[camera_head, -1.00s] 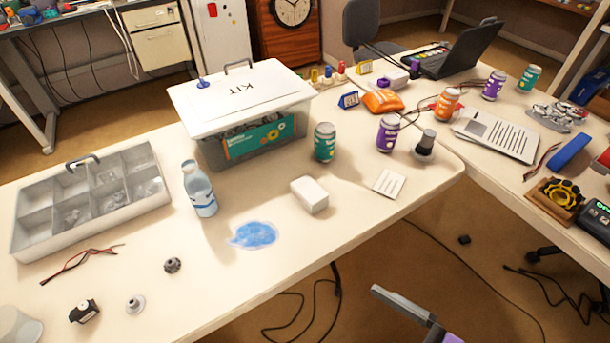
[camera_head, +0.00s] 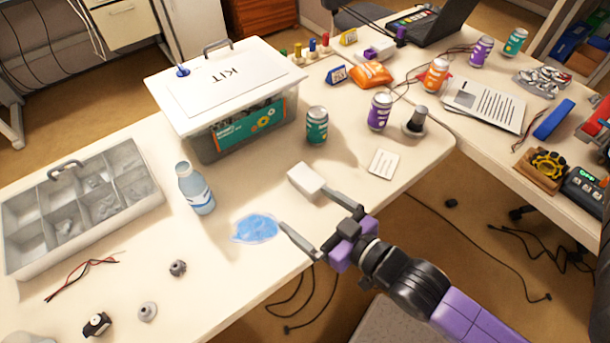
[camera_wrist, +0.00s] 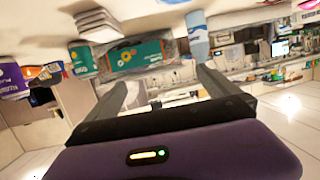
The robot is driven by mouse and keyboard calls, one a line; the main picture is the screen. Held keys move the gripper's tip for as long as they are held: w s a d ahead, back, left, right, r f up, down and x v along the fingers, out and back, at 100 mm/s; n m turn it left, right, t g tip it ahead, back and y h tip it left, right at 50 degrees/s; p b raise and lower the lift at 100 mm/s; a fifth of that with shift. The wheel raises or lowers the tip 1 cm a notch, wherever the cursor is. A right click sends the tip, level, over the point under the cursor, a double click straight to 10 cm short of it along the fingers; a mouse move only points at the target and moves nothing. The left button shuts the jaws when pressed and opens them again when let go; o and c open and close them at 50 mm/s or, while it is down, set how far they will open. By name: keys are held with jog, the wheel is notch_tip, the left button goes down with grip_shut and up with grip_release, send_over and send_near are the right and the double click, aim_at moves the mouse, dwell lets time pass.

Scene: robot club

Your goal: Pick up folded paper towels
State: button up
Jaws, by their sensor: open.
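The folded paper towels (camera_head: 306,181) are a small white block lying on the table near its front edge. In the wrist view, which looks upside down, they show as a layered white stack (camera_wrist: 97,25) at upper left. My gripper (camera_head: 305,209) is open and empty on the near side of them, its fingers spread. In the head view one fingertip appears close to the stack and the other by the blue puddle (camera_head: 256,228). I cannot tell whether either touches. In the wrist view the stack lies outside the gap between the fingers (camera_wrist: 161,77).
A blue-white bottle (camera_head: 196,188) stands left of the towels. A green can (camera_head: 316,125) and the lidded kit box (camera_head: 232,105) stand behind. A white card (camera_head: 383,164) lies to the right. The divided tray (camera_head: 75,205) is at far left.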

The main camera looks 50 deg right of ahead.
jog(key=w+d+f+m+g+h+p, duration=0.25)
jog(key=w+d+m+g+p, duration=0.4)
jog(key=w+d+m, duration=0.75)
jog(key=m+g+y, duration=0.5)
jog(key=g, duration=0.4)
send_over(307, 178)
jog(key=shift+w+d+f+t+p, duration=0.15)
jog(key=shift+f+p, duration=0.1)
jog(key=shift+f, duration=0.15)
jog(key=shift+w+f+t+p, duration=0.1)
jog(key=shift+f+p, duration=0.1)
jog(key=shift+f, duration=0.15)
jog(key=shift+s+f, duration=0.15)
jog(key=shift+f, duration=0.15)
jog(key=shift+s+a+f+p, duration=0.1)
jog(key=shift+f+p, duration=0.15)
jog(key=shift+f, duration=1.55)
jog(key=shift+s+a+f+p, duration=0.1)
jog(key=shift+f+p, duration=0.15)
jog(key=shift+f, duration=1.55)
jog(key=c, duration=1.1)
jog(key=shift+r+b, duration=0.35)
jog(key=shift+r, duration=4.7)
jog(key=shift+w, duration=0.1)
